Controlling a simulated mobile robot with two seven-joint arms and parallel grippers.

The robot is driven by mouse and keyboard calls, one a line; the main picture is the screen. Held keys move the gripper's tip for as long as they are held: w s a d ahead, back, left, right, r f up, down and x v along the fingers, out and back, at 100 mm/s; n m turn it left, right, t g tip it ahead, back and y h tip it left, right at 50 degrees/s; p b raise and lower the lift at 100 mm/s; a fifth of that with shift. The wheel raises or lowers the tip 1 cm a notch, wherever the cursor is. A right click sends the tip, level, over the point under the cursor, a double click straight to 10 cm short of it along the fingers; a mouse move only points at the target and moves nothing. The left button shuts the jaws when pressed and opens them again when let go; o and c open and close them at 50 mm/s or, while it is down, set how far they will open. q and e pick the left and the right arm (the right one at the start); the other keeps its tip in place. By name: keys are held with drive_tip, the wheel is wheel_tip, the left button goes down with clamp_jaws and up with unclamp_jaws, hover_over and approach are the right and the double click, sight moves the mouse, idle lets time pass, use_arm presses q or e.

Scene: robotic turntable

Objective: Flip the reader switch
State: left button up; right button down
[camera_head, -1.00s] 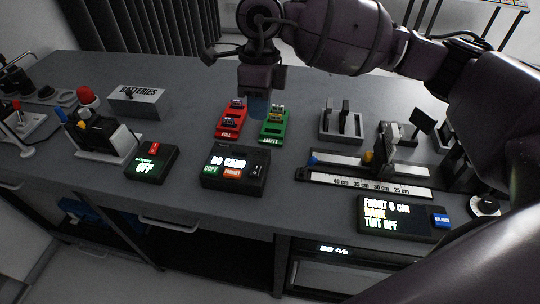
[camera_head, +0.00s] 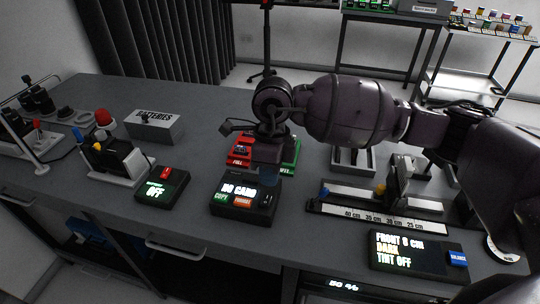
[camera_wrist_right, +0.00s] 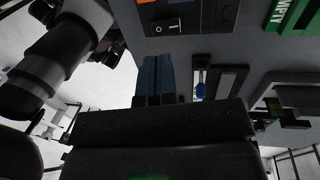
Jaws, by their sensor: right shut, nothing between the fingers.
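The reader is a black box (camera_head: 240,210) on the bench with a lit "NO CARD" display (camera_head: 239,190). It has a green COPY button, an orange FORMAT button (camera_head: 243,201) and a small black rocker switch (camera_head: 266,200) at its right end. In the right wrist view the switch (camera_wrist_right: 166,26) shows near the top, with white marks. My right gripper (camera_head: 270,180) is shut and empty, pointing down close behind and above the reader's switch end. Its blue fingers (camera_wrist_right: 157,76) are together in the wrist view, apart from the switch in the picture. My left gripper is out of view.
Red and green trays (camera_head: 238,152) stand behind the gripper, partly hidden by it. A small black box reading "OFF" (camera_head: 162,186) is to the left. A ruler rail (camera_head: 375,217) and a "FRONT" display box (camera_head: 415,250) are to the right. A BATTERIES box (camera_head: 154,126) stands at back left.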

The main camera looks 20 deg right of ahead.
sight(268, 202)
drive_tip(key=shift+s+a+f, duration=0.15)
drive_tip(key=shift+s+f, duration=0.05)
drive_tip(key=shift+f, duration=1.15)
drive_tip(key=shift+s+a+f, duration=0.1)
drive_tip(key=shift+s+f, duration=0.1)
drive_tip(key=shift+f, duration=1.15)
